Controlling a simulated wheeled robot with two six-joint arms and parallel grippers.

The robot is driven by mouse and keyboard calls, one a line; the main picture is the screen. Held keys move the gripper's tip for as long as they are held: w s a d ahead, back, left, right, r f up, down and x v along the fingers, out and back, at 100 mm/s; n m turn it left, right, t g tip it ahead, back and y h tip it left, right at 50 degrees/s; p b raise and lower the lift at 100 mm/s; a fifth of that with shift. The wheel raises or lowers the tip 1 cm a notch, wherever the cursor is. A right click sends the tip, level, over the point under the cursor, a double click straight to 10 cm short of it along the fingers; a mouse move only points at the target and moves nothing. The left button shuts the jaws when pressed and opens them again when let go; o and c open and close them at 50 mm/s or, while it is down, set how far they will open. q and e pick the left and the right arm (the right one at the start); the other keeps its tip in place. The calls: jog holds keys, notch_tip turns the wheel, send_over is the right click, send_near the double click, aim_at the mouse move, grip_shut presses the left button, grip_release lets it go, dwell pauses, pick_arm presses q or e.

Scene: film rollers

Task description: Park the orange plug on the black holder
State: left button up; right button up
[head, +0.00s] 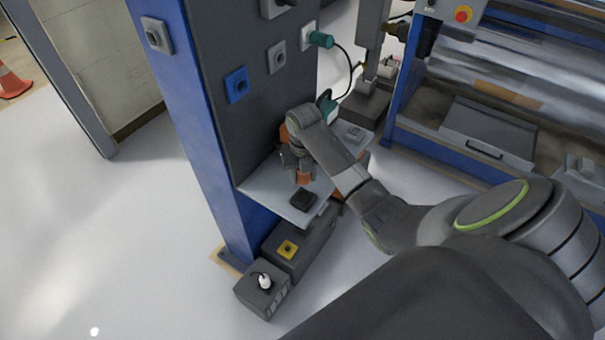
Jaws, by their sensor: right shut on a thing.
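My right gripper (298,168) reaches over the grey shelf from the right. It is shut on the orange plug (304,178), of which only a small part shows below the fingers. The black holder (303,201) is a small dark block on the front part of the shelf. The plug shows just behind the holder in the picture; I cannot tell its height above the shelf or whether it touches the holder. My left gripper is out of view.
The shelf (262,190) juts from a dark panel (270,110) carrying a blue socket (237,84) and grey sockets. A teal plug (321,40) has a black cable hanging near my arm. Grey boxes (263,288) stand below the shelf. A blue-framed machine stands at right.

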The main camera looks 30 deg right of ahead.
aim_at(304, 197)
notch_tip(304, 197, down, 4)
jog(key=b, duration=0.3)
jog(key=shift+r, duration=0.15)
jog(key=shift+f+b, duration=0.6)
jog(key=shift+f, duration=0.5)
jog(key=shift+r, duration=0.1)
jog(key=shift+p, duration=0.45)
jog(key=shift+p, duration=0.45)
jog(key=shift+f, duration=0.55)
